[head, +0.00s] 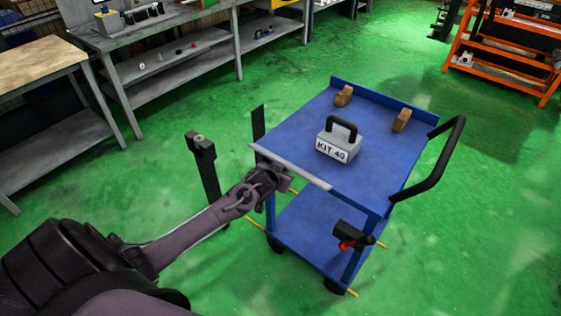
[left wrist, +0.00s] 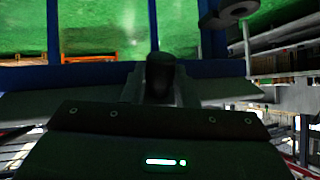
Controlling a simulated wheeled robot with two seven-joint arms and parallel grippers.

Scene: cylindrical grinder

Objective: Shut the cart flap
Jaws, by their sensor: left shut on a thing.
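The blue cart (head: 375,175) stands on the green floor in the head view. Its flap (head: 300,170) shows as a narrow grey strip along the near-left edge of the top, seen nearly edge-on. My left gripper (head: 272,178) reaches in from the left and is shut at the flap, around its middle. In the left wrist view a dark rounded piece (left wrist: 160,75) sits between my left fingers, with the grey flap (left wrist: 225,88) spreading to both sides. The fingers hide the exact contact. My right gripper is in neither view.
A grey box marked KIT 40 (head: 339,146) and two brown blocks (head: 343,95) (head: 402,120) sit on the cart top. A black handle (head: 440,165) sticks out at the right. A dark post (head: 203,165) stands left of the cart. Benches (head: 170,40) line the back left.

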